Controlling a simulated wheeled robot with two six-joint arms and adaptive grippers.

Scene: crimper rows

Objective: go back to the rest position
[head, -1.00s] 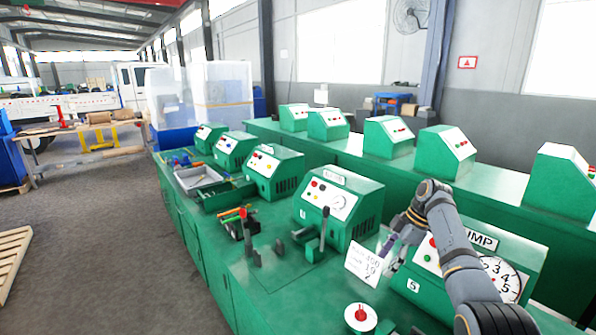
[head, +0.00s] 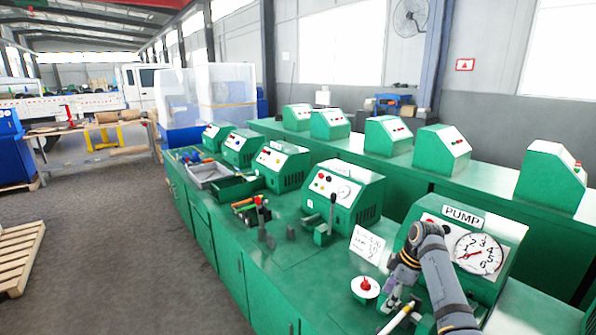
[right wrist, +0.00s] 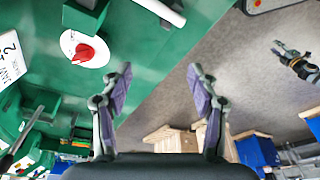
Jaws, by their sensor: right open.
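My right gripper (head: 394,290) is low at the right front of the green bench, in front of the PUMP box (head: 462,250) with its round dial. In the right wrist view its two fingers (right wrist: 160,90) are spread apart with nothing between them. They hang over the bench edge, with floor beyond. A white disc with a red knob (head: 365,287) is on the bench just left of the gripper; it also shows in the right wrist view (right wrist: 84,50). My left gripper is not in the head view; a dark gripper (right wrist: 292,58) at the right of the wrist view looks like mine, its jaws unclear.
A white card (head: 367,245) with writing stands left of the PUMP box. A white rod (head: 400,318) lies close to the right gripper. A lever (head: 331,215) stands upright farther left. Green boxes line the bench; a pallet (head: 18,255) is on the open floor at left.

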